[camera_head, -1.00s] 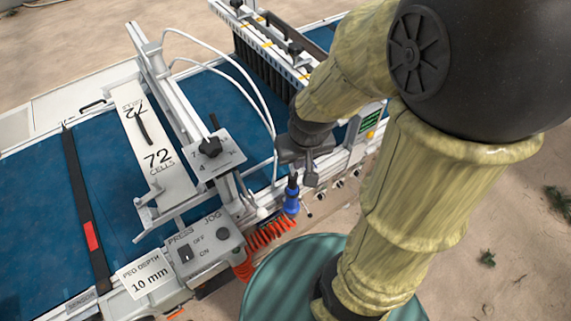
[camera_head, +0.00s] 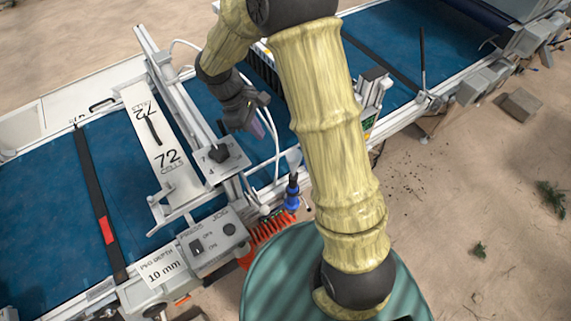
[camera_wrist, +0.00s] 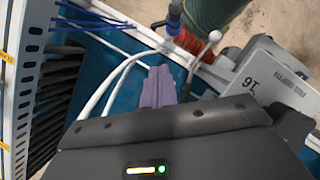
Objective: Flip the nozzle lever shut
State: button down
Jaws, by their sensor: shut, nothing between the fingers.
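My gripper (camera_head: 258,131) is shut and empty above the blue belt, behind the small knob plate. In the wrist view its two purple-grey fingers (camera_wrist: 160,78) are together, pointing at the machine's front rail. A thin rod with a pale ball end (camera_wrist: 214,36) stands beside the rail there, to the right of the fingertips and apart from them. A blue fitting with a black top (camera_head: 292,192) stands at the front rail; it shows at the top of the wrist view (camera_wrist: 174,12). I cannot tell for sure which part is the nozzle lever.
White hoses (camera_wrist: 118,72) curve close beside my fingers. A red coiled hose (camera_head: 268,228) hangs at the front. The press and jog switch box (camera_head: 212,240) and the black-knob plate (camera_head: 222,160) stand nearby. A tall black lever (camera_head: 422,60) stands farther right.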

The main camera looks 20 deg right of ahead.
jog(key=shift+w+a, duration=0.15)
jog(key=shift+w, duration=0.05)
jog(key=p+x, duration=0.1)
jog(key=x, duration=0.5)
jog(key=p+x, duration=0.1)
jog(key=x, duration=0.6)
jog(key=p+x, duration=0.1)
jog(key=x, duration=0.6)
jog(key=shift+d+r, duration=0.1)
jog(key=shift+d, duration=0.15)
jog(key=shift+d, duration=0.2)
jog(key=shift+w+d+m, duration=0.1)
jog(key=shift+w+m, duration=0.05)
jog(key=shift+m, duration=0.35)
